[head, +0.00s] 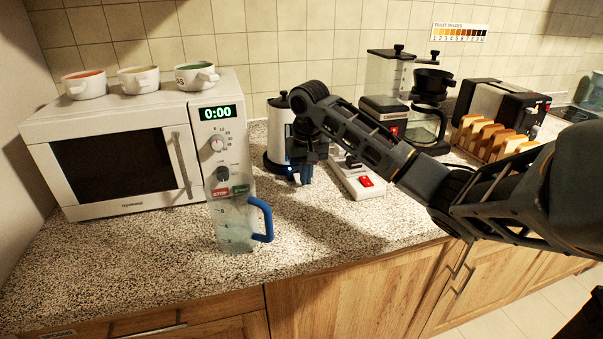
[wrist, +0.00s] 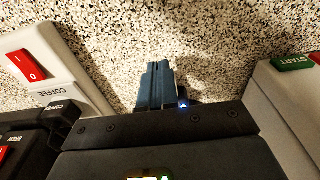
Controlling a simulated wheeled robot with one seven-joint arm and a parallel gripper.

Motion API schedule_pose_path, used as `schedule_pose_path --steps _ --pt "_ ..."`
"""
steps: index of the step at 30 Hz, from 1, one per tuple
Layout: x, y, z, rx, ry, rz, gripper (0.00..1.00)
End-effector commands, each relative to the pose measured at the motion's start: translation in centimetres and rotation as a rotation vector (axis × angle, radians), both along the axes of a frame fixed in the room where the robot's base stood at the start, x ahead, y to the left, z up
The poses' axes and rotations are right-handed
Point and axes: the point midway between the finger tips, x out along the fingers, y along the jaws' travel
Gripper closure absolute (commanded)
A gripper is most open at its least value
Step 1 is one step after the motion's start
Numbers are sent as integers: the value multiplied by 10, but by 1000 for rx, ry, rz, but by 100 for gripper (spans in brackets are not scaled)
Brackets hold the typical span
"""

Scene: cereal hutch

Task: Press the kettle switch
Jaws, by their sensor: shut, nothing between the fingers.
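The kettle (head: 277,128) is a pale metal body with a dark lid, standing on a dark base to the right of the microwave. My arm and gripper partly cover it. My gripper (head: 305,178) has blue fingers, pointing down in front of the kettle's right side. The fingers show together in the wrist view (wrist: 154,86), shut and empty above the speckled counter. A small blue light (wrist: 183,105) shows beside them; I cannot tell which part it belongs to. I cannot make out the kettle switch, nor whether the fingers touch the kettle.
A white strip (head: 348,184) with a red switch lies right of my gripper. The microwave (head: 120,155) stands left, a clear jug (head: 233,225) with blue handle in front. The coffee maker (head: 395,100) and toaster (head: 505,110) stand right. The front counter (head: 330,235) is clear.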

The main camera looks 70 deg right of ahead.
Motion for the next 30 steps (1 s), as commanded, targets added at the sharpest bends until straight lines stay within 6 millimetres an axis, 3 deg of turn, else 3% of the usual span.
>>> schedule_pose_path --steps 8,21,30 --pt "0 0 4 -1 0 1 100" --pt "-4 4 70 -4 0 1 100" --pt "-5 6 77 -1 1 0 100"
